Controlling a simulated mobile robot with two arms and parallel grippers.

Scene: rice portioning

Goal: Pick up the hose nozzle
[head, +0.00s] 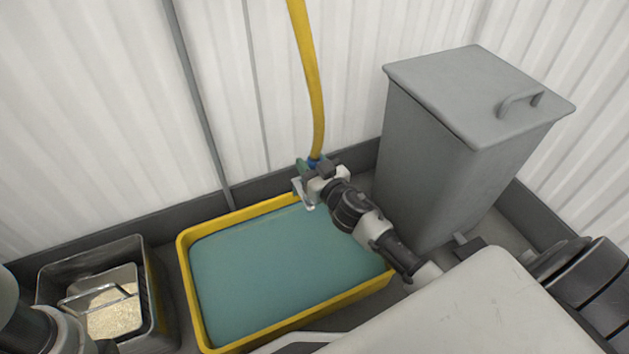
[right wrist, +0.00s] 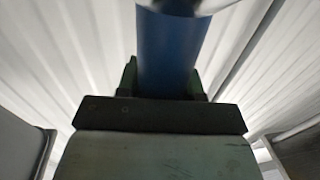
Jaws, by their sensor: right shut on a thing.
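The hose nozzle is blue and sits at the lower end of a yellow hose (head: 308,75) that hangs down from the top of the head view. Only a small part of the nozzle (head: 315,161) shows there, beside green finger parts. In the right wrist view the blue nozzle (right wrist: 170,50) stands between my two green-padded fingers, with its lower end hidden behind the gripper body. My right gripper (head: 310,168) is shut on the nozzle, above the far edge of the yellow tub. My left arm shows at the lower left, but its gripper is out of view.
A yellow-rimmed tub (head: 187,285) with a flat blue-green surface lies below the right gripper. A grey lidded bin (head: 440,140) stands close to the right. A dark crate (head: 160,315) holds a handled container of pale grains (head: 115,318) at the left. White corrugated walls stand behind.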

